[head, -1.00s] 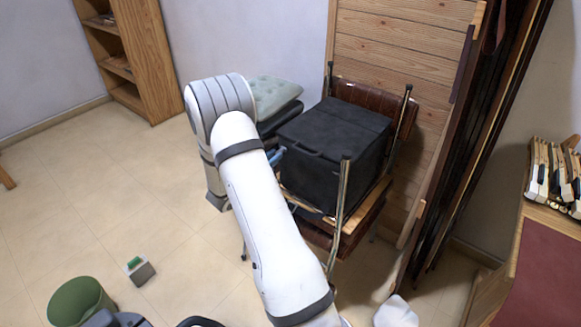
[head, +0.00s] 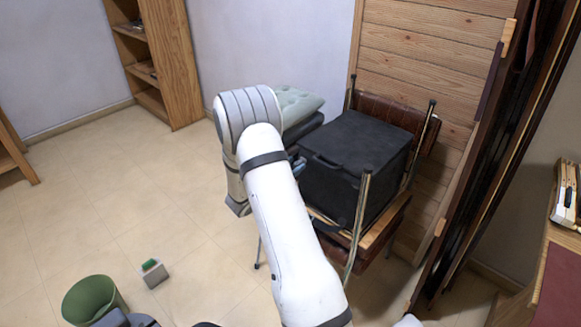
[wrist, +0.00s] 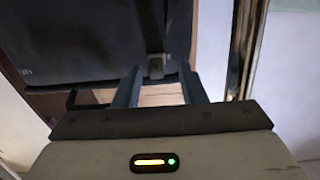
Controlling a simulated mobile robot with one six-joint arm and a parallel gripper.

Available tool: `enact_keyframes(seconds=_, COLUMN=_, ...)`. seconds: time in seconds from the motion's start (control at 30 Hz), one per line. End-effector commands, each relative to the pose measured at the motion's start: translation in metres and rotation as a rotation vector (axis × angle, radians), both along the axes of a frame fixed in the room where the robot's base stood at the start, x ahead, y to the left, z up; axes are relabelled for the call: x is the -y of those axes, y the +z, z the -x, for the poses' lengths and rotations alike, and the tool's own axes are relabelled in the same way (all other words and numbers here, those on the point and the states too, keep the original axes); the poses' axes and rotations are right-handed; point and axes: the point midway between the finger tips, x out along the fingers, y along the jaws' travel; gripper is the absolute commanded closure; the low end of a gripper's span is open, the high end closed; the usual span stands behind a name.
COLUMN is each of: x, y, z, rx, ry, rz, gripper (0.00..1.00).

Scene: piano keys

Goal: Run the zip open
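A black box-shaped bag (head: 350,160) sits on a chair in the head view, with a dark handle on its top front edge. Its dark side fills the top left of the wrist view (wrist: 80,45). A dark strap or pull tab (wrist: 155,66) hangs down its face there. My gripper (wrist: 160,80) is open, its two blue-grey fingers apart on either side of the tab's lower end. Nothing is visibly clamped, and I cannot tell whether the fingers touch the bag. In the head view my arm mostly hides the gripper at the bag's left side. I cannot make out the zip line.
The chair has chrome legs (head: 359,225) and a brown back (head: 385,112). A pale green cushion (head: 297,103) lies on a stack behind my arm. Wooden panelling (head: 430,60) stands behind the bag. A green bin (head: 92,300) and small grey box (head: 154,273) stand on open floor.

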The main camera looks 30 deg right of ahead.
Motion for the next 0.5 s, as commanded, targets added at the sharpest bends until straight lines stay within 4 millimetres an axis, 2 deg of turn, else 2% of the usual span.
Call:
enact_keyframes(seconds=0.17, x=-0.015, y=0.0, z=0.004, rx=-0.001, ry=0.002, rz=0.0, gripper=0.63)
enact_keyframes(seconds=0.5, x=-0.066, y=0.0, z=0.021, rx=0.0, ry=0.003, rz=0.0, gripper=0.63)
